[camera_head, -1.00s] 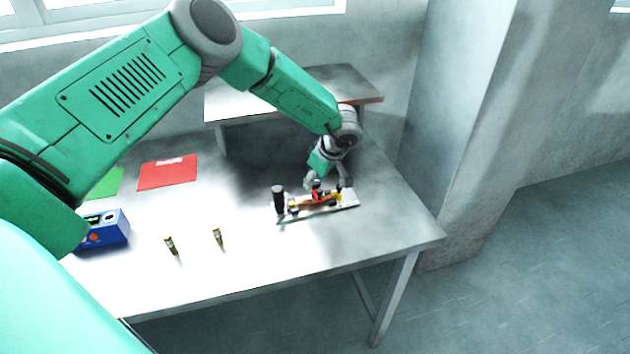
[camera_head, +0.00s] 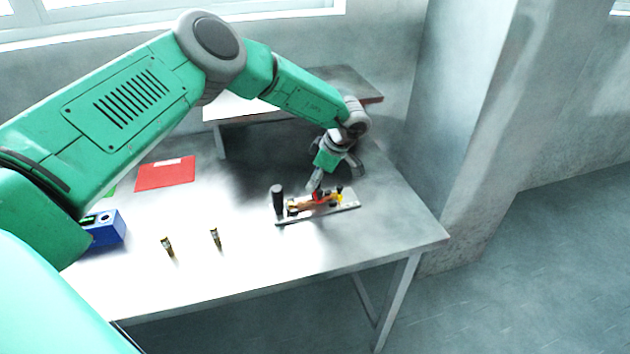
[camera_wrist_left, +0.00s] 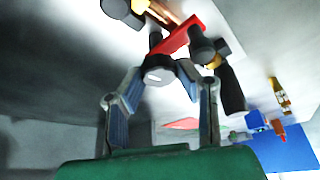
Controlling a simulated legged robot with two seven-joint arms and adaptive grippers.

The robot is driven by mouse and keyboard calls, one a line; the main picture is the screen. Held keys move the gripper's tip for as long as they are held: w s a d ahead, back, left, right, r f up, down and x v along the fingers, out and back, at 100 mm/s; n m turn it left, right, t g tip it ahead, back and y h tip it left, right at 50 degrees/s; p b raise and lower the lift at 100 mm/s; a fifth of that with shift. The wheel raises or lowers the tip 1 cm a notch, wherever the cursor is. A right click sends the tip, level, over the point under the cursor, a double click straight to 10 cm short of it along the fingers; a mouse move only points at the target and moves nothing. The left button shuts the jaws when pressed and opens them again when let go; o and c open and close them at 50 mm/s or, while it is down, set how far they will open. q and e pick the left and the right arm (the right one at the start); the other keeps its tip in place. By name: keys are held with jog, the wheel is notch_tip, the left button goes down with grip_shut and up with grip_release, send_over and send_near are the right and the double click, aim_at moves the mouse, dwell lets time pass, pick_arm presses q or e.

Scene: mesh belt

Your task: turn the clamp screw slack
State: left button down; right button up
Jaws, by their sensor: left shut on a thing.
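The clamp fixture is a flat metal plate (camera_head: 348,206) on the table, carrying a red part (camera_head: 321,197), a copper-coloured rod (camera_head: 300,206) and a black upright handle (camera_head: 278,199). My left gripper (camera_head: 330,184) reaches down over the fixture from behind. In the left wrist view, the fingers (camera_wrist_left: 158,82) close in on both sides of a dark screw knob with a pale end face (camera_wrist_left: 158,75), beside the red bar (camera_wrist_left: 180,36). The exact contact is partly hidden. My right gripper is in neither view.
A red sheet (camera_head: 165,174) and a blue box (camera_head: 104,230) lie to the left on the table. Two small brass-coloured cylinders (camera_head: 168,246) (camera_head: 215,238) stand near the front. A raised shelf (camera_head: 235,108) is behind, and a pillar (camera_head: 455,130) stands to the right.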

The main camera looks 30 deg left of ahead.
pick_arm(q)
jog(key=shift+f, duration=0.2)
jog(key=c, duration=1.4)
grip_release()
jog(key=shift+o, duration=1.1)
jog(key=shift+w+f, duration=0.1)
jog(key=shift+w, duration=0.1)
jog(key=shift+r, duration=0.35)
jog(key=v, duration=1.1)
jog(key=shift+w, duration=0.2)
jog(key=shift+d, duration=0.1)
